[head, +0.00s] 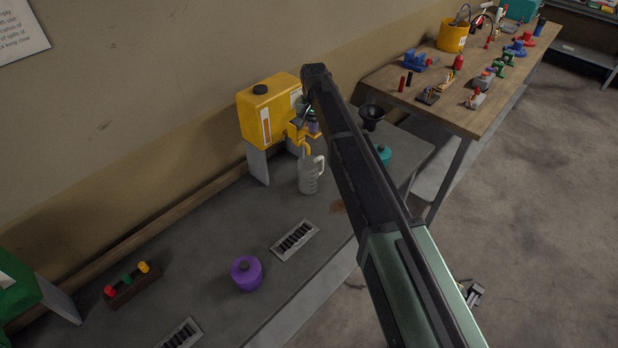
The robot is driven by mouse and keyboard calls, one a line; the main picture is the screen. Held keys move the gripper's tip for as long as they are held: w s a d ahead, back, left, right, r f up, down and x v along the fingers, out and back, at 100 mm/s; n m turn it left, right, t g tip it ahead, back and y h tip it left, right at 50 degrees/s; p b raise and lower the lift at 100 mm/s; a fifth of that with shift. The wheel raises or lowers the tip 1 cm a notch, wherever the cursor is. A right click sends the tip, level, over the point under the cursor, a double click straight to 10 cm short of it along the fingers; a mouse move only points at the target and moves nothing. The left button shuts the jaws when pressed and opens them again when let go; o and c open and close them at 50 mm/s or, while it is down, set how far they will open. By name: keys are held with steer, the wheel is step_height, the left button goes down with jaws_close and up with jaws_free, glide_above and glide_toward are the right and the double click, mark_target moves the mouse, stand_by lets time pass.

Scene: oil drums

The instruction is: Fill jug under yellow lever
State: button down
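A yellow drum (265,115) with a black cap stands on a grey stand on the bench, against the wall. Its yellow tap (299,133) juts from the front. A pale grey jug (309,177) with a handle stands upright on the bench, below the tap. My arm reaches across from the lower right, and its end is at the drum's front. My gripper (308,112) is close to the tap, mostly hidden by the arm. I cannot tell whether it touches a lever or whether its fingers are open. The liquid level in the jug is too small to tell.
A purple lidded pot (246,272), a drain grate (295,241) and a block with coloured plugs (132,284) are on the bench. A black funnel (371,115) and teal pot (382,155) stand right of my arm. A green drum (18,290) is at left. A cluttered wooden table (470,95) stands behind.

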steer(key=shift+f+b, duration=1.05)
steer(key=shift+f, duration=0.15)
steer(key=shift+r, duration=0.1)
stand_by(1.9)
step_height(320, 180, up, 7)
steer(key=p, duration=0.6)
steer(key=shift+p, duration=0.4)
steer(key=shift+f, duration=0.4)
